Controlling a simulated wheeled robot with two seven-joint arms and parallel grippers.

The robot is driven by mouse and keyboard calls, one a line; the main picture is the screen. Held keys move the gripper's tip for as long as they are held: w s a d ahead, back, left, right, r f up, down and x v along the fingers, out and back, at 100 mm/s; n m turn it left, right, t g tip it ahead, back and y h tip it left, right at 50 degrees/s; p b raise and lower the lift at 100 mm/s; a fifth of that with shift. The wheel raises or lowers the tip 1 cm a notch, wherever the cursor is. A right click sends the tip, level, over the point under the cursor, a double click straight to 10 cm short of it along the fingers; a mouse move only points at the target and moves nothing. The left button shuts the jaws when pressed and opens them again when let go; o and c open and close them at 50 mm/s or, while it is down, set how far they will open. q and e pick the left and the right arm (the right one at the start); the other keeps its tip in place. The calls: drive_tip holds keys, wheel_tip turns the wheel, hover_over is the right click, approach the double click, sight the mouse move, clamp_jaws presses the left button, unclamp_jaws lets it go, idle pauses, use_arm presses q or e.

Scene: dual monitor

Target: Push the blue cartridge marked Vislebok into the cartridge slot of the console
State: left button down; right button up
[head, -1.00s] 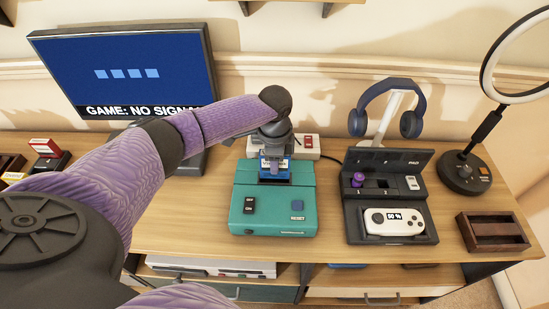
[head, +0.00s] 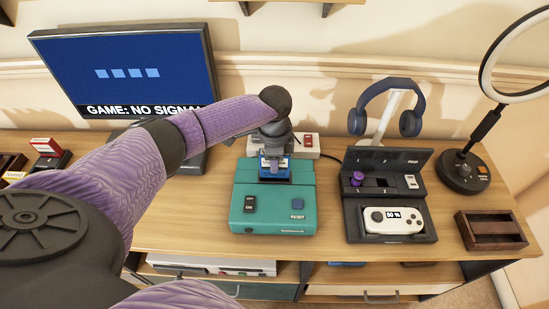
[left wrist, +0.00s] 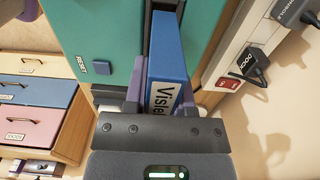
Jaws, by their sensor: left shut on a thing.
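The blue cartridge (left wrist: 167,70) with a white label reading "Visle…" is between the fingers of my left gripper (left wrist: 155,95) in the left wrist view. It also shows as a small blue patch (head: 264,165) under the gripper in the head view. My left gripper (head: 275,170) is shut on the cartridge above the rear of the teal console (head: 272,210). The cartridge stands at the dark slot in the console's top. How deep it sits in the slot cannot be told, as the gripper hides part of it. My right gripper is not in view.
A power strip (head: 303,145) with a red switch lies behind the console. A black dock (head: 390,226) with a white controller stands to the right, with a headphone stand (head: 386,110) behind it. The monitor (head: 125,72) reads "GAME: NO SIGNAL". Free desk lies before the console.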

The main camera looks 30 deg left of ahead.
use_arm(q)
drive_tip(key=shift+f+b, duration=0.9)
drive_tip(key=shift+f, duration=0.95)
drive_tip(key=shift+c, duration=1.8)
unclamp_jaws()
drive_tip(key=shift+r, duration=0.1)
wheel_tip(320, 180, up, 10)
drive_tip(key=p, duration=0.4)
